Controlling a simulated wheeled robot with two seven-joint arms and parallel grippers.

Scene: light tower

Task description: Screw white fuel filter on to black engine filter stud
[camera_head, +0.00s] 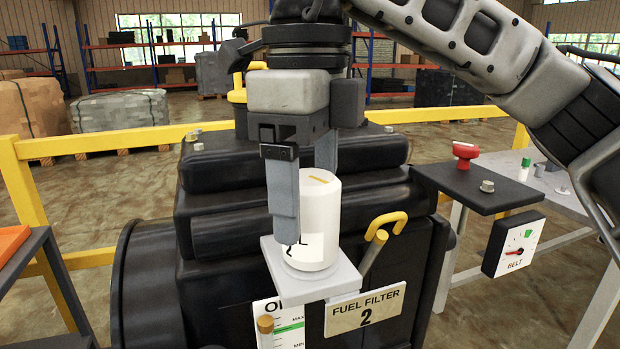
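The white fuel filter (320,218) stands roughly upright on a light grey bracket plate (346,283) at the front of the black engine. The filter has a yellow mark on its top and part of a label on its side. My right gripper (305,195) points down at it. One finger is at the filter's front left and covers part of its label; the other goes down behind the filter's top. The fingers are apart, but I cannot tell whether they press on the filter. No stud shows. My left gripper is not in view.
The black engine (215,225) fills the middle. A yellow hooked handle (384,228) rises right of the plate. A "FUEL FILTER 2" sign (364,309) hangs below. A belt gauge (513,246) and a red knob (465,152) are at right. Yellow railing (90,145) runs behind.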

